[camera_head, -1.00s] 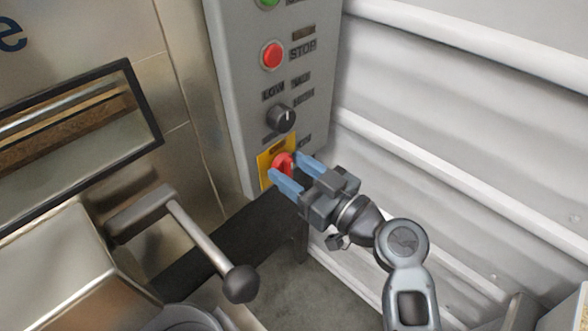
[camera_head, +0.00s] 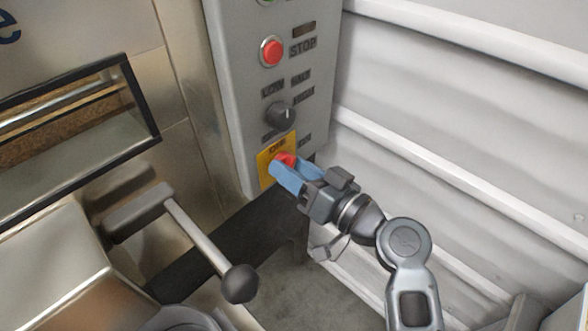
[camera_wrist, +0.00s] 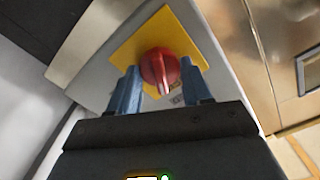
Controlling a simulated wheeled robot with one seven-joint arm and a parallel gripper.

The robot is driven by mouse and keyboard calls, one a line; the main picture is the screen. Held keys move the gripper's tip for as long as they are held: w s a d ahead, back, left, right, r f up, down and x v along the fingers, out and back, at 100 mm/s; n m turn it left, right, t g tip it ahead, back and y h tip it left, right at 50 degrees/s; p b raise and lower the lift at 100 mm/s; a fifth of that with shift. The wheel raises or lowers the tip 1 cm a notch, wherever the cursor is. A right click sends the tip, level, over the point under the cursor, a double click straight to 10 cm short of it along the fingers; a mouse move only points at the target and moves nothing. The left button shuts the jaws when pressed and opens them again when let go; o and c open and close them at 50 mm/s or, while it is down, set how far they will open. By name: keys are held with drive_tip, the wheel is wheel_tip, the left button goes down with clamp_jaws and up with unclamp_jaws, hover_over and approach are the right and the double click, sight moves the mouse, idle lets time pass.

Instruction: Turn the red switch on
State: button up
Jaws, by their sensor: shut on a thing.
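The red switch (camera_head: 287,159) is a rotary knob on a yellow plate (camera_head: 264,171) low on the grey control panel. My gripper (camera_head: 298,172) is at the switch with its blue fingers on either side of it, and it is shut on the knob. The fingers hide part of the knob in the head view. In the wrist view the red switch (camera_wrist: 160,70) sits between the two fingers (camera_wrist: 162,88), with a pale mark line on its face. The yellow plate (camera_wrist: 178,38) shows tilted behind it.
Above the switch on the panel are a black selector knob (camera_head: 281,116) and a red stop button (camera_head: 272,51). A lever with a black ball (camera_head: 240,283) stands to the left of my arm. A ribbed white wall (camera_head: 460,130) is on the right.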

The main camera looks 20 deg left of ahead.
drive_tip(key=m+p, duration=0.4)
drive_tip(key=m, duration=0.8)
drive_tip(key=shift+w+d+f, duration=0.1)
idle(0.4)
drive_tip(key=o, duration=1)
drive_tip(key=shift+o, duration=0.2)
drive_tip(key=v, duration=0.7)
drive_tip(key=shift+s+d, duration=0.2)
drive_tip(key=shift+d, duration=0.15)
